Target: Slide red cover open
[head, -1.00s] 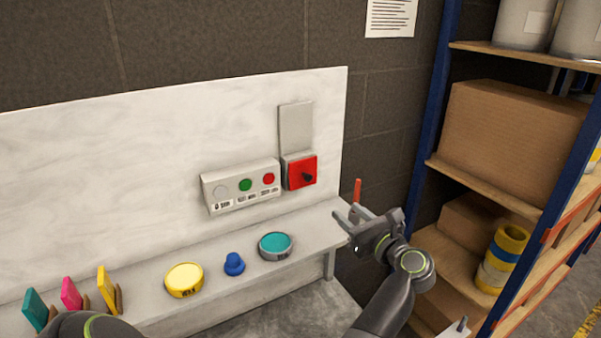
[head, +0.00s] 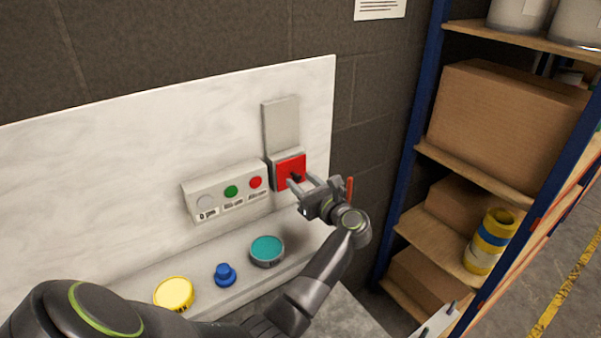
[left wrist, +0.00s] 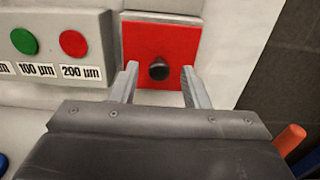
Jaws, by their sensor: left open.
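The red cover (head: 289,164) is a square plate with a black knob (head: 296,177), set in a grey frame on the white panel. It sits at the lower end of a grey upright plate (head: 281,124). My left gripper (head: 300,183) is in front of the cover's lower part, open. In the left wrist view the red cover (left wrist: 137,38) fills the top middle, and the black knob (left wrist: 158,70) shows between the two fingertips (left wrist: 159,69). I cannot tell whether the fingers touch it. My right gripper is not in view.
A box with grey, green and red buttons (head: 226,190) is just left of the cover. A teal tin (head: 267,251), blue knob (head: 225,274) and yellow tin (head: 174,293) stand on the ledge below. An orange rod (head: 349,190) is close right of my gripper. Shelving (head: 470,175) stands right.

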